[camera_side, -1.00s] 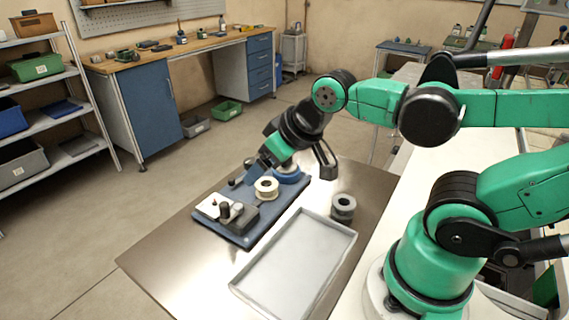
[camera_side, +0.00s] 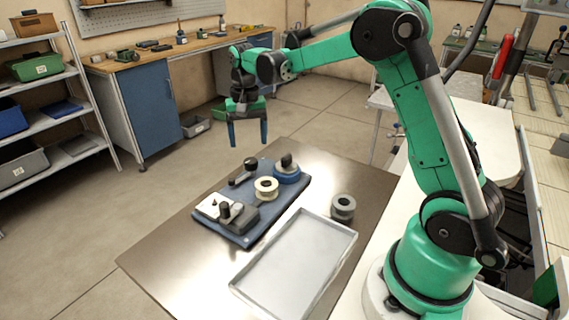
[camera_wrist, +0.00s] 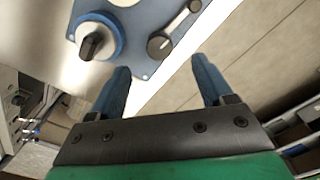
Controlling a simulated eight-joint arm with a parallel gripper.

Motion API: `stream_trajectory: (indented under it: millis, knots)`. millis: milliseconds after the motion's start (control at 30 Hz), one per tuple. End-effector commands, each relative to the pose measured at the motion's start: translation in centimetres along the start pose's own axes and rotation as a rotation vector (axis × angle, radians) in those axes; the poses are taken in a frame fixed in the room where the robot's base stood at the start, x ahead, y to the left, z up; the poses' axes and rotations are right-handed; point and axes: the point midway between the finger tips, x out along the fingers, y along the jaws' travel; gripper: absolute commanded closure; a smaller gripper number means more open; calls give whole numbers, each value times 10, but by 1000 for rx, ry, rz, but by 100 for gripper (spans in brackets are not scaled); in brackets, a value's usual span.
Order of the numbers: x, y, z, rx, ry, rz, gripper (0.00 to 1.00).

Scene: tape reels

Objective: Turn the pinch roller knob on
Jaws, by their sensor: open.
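A blue board (camera_side: 262,217) on the metal table carries the tape parts. At its back right is a blue reel (camera_side: 287,176) with a dark knob (camera_side: 286,160) standing on top. A grey block (camera_side: 238,216) with dark knobs and a white block (camera_side: 213,205) sit at the front. I cannot tell which knob is the pinch roller knob. My gripper (camera_side: 247,146) is open and empty, fingers down, above and beyond the board's back edge.
A cream reel (camera_side: 266,188) is mid-board. A grey reel (camera_side: 343,207) stands on the table to the right of the board. An empty grey tray (camera_side: 236,287) lies in front.

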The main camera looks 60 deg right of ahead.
Motion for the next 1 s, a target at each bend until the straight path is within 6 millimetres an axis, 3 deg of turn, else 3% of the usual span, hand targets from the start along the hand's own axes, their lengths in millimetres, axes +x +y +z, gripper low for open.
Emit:
stream_trajectory:
  millis: [433, 767, 867, 1000]
  knots:
    - [52, 1, -2, 11, -8, 4, 27]
    - [59, 1, -2, 10, -7, 4, 27]
    - [59, 1, -2, 10, -7, 4, 49]
    - [59, 1, -2, 10, -7, 4, 89]
